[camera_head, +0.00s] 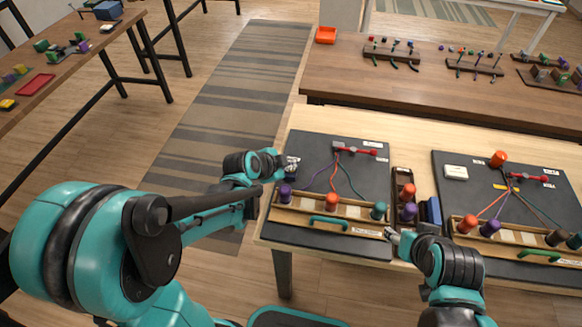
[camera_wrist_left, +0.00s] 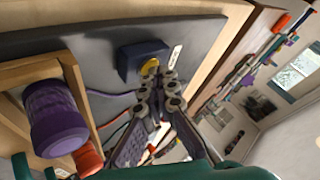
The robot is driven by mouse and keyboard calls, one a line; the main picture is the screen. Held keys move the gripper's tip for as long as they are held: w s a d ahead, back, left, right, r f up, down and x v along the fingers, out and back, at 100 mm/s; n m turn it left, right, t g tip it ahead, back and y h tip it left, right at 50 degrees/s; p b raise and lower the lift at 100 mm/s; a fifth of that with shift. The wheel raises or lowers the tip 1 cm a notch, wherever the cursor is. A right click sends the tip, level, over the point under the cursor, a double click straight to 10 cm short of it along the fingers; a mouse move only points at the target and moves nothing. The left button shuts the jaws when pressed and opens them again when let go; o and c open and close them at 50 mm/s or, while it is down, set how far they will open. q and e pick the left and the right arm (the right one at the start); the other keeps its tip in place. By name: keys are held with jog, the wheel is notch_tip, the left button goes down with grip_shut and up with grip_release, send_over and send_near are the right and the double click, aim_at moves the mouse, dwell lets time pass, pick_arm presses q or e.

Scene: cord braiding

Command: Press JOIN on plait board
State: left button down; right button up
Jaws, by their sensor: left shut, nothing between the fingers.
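The dark plait board (camera_head: 311,152) on the left of the table carries purple, red and teal cords that run from a red-handled clamp (camera_head: 361,150) to a wooden rail. The rail holds a purple spool (camera_head: 285,193), a red spool (camera_head: 333,199) and a teal spool (camera_head: 379,211). In the left wrist view, a dark blue box (camera_wrist_left: 141,56) with a yellow button (camera_wrist_left: 150,67) sits on the board beside a small white label. My left gripper (camera_head: 291,162) is shut and empty, its fingertips (camera_wrist_left: 162,82) right by the button; contact is unclear. My right gripper (camera_head: 391,236) is near the rail's right end.
A narrow tray with an orange spool (camera_head: 407,190) and a purple spool (camera_head: 408,211) stands right of the board, beside a blue block (camera_head: 432,211). A second dark board (camera_head: 454,188) lies farther right. A brown table (camera_head: 340,80) stands behind.

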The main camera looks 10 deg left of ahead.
pick_arm(q)
jog(key=shift+r+p, duration=0.75)
jog(key=shift+r, duration=0.15)
notch_tip(320, 180, up, 5)
jog(key=p, duration=0.4)
jog(key=shift+r, duration=0.1)
jog(key=s+a+r+n+y, duration=0.1)
jog(key=s+a+r+n, duration=0.1)
jog(key=s+n, duration=0.4)
jog(key=s+a+r+n+g+y, duration=0.1)
jog(key=s+a+r+n+y, duration=0.1)
jog(key=s+n, duration=0.5)
jog(key=s+r, duration=0.1)
jog(key=s, duration=0.5)
jog(key=shift+g, duration=0.3)
